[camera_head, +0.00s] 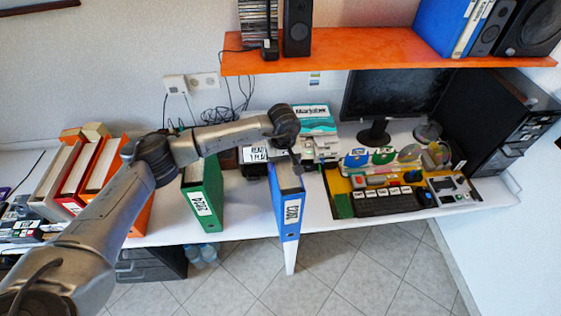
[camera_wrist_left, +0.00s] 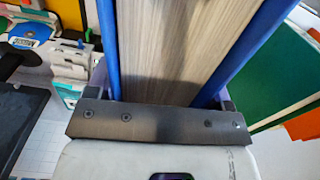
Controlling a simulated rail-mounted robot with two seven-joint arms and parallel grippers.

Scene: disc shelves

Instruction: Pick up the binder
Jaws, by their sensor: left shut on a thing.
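The blue binder (camera_head: 288,212) stands upright near the front edge of the white desk, its labelled spine facing me. My left gripper (camera_head: 284,160) comes down on it from above and is shut on its top end. In the left wrist view the binder (camera_wrist_left: 246,45) shows its two blue covers with pale pages between, and the gripper (camera_wrist_left: 168,92) has one finger against each cover. I cannot tell whether the binder's bottom touches the desk. My right gripper is not in view.
A green binder (camera_head: 204,196) stands to the left, apart from the blue one. Orange and red binders stand farther left. A yellow board (camera_head: 340,186) with a black keyboard (camera_head: 388,202) lies to the right. An orange shelf (camera_head: 380,48) hangs above the desk's back.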

